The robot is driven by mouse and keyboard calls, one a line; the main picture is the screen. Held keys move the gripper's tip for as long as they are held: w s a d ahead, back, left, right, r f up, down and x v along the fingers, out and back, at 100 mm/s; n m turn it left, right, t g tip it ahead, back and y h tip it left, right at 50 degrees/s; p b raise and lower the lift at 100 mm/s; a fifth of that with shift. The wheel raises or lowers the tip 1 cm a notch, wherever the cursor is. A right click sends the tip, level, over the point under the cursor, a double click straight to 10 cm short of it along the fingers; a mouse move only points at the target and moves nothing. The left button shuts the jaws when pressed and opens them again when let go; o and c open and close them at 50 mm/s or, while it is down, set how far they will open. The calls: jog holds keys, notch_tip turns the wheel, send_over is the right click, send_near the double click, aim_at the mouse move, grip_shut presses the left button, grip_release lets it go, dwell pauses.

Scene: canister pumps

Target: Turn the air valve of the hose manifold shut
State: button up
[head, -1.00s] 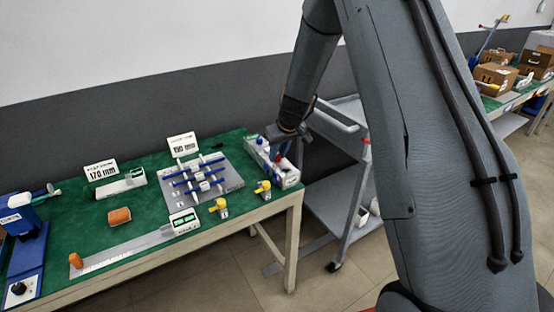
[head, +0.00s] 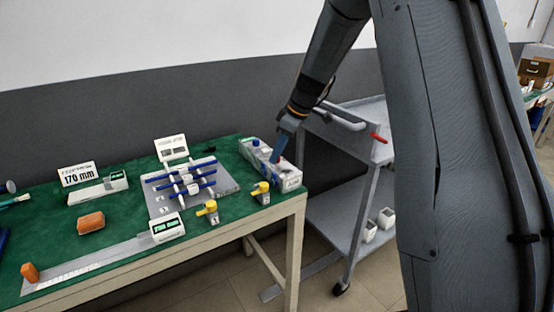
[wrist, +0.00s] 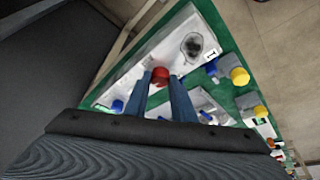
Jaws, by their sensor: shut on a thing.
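The hose manifold appears to be the long white and grey unit (head: 291,181) at the right back corner of the green table. In the wrist view, its pale top (wrist: 130,75) carries a red knob (wrist: 161,74), which looks like the air valve. My gripper (wrist: 165,82) has its two blue fingers down at this knob, one on each side, shut on it. In the head view my gripper (head: 277,155) reaches down onto the unit, and the red knob is hidden. Whether the valve is open or shut cannot be told.
A blue knob (head: 255,142) stands at the unit's far end. A round clear part (wrist: 193,45) lies beyond the red knob. Two yellow-topped fittings (head: 208,208) (head: 261,190) stand near the front edge. A grey trolley (head: 350,190) stands right of the table.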

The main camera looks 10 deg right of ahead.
jog(key=shift+n+b, duration=0.45)
jog(key=shift+n, duration=0.15)
jog(key=shift+g, duration=0.3)
jog(key=o, duration=1)
jog(key=v, duration=0.7)
jog(key=shift+d+r+b, duration=0.15)
jog(key=shift+r+b, duration=0.2)
jog(key=shift+s, duration=0.1)
